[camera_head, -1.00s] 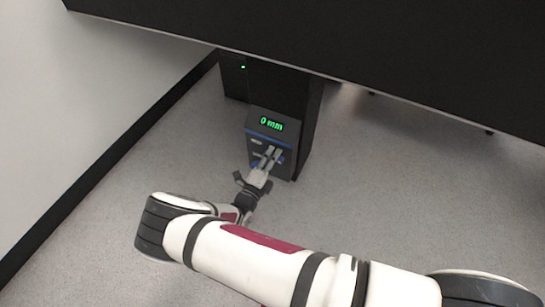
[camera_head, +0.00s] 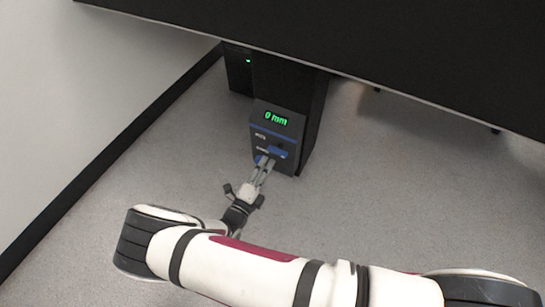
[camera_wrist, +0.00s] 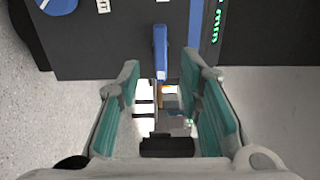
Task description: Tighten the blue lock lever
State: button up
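The blue lock lever (camera_head: 278,152) is on the front of the dark control box (camera_head: 291,165) below its display. In the wrist view the blue lever (camera_wrist: 161,48) sticks out toward my gripper (camera_wrist: 157,72), its near end by the gap between the fingertips. My gripper is open, and its two fingers with teal inner pads stand apart. No contact with the lever can be made out. In the head view my gripper (camera_head: 267,162) is at the lower part of the box front, just below and left of the lever, and hides part of the panel.
The display (camera_head: 276,118) reads 0 mm in green. A round blue knob (camera_wrist: 62,5) with a white label beside it is on the panel. A dark tabletop (camera_head: 380,50) overhangs the box. A wall (camera_head: 70,110) stands at left. Grey floor (camera_head: 400,200) is clear at right.

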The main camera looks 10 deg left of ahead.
jog(key=shift+v, duration=2.1)
jog(key=shift+s, duration=0.1)
